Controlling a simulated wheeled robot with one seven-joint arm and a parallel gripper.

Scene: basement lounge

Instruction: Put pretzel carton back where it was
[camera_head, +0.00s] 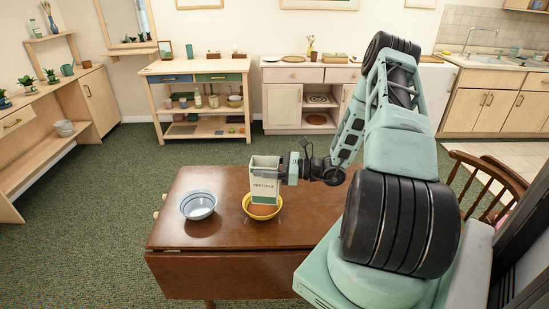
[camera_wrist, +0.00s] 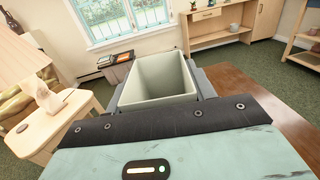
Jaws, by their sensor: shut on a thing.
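The pretzel carton (camera_head: 264,181), pale with a green band and open at the top, is upright above the yellow bowl (camera_head: 247,207) on the brown table. My gripper (camera_head: 284,169) is shut on the carton from the right side. In the wrist view the carton (camera_wrist: 161,84) shows its open top and bare inner walls between my fingers (camera_wrist: 160,92). The yellow bowl has something brown in it. The carton's lower end hides part of the bowl, and I cannot tell whether they touch.
A blue-and-white bowl (camera_head: 198,204) stands left of the yellow bowl on the brown table (camera_head: 174,238). The table's left front is clear. A wooden cart (camera_head: 197,99) and a cabinet (camera_head: 283,106) stand by the back wall. A red-brown chair (camera_head: 486,184) is at the right.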

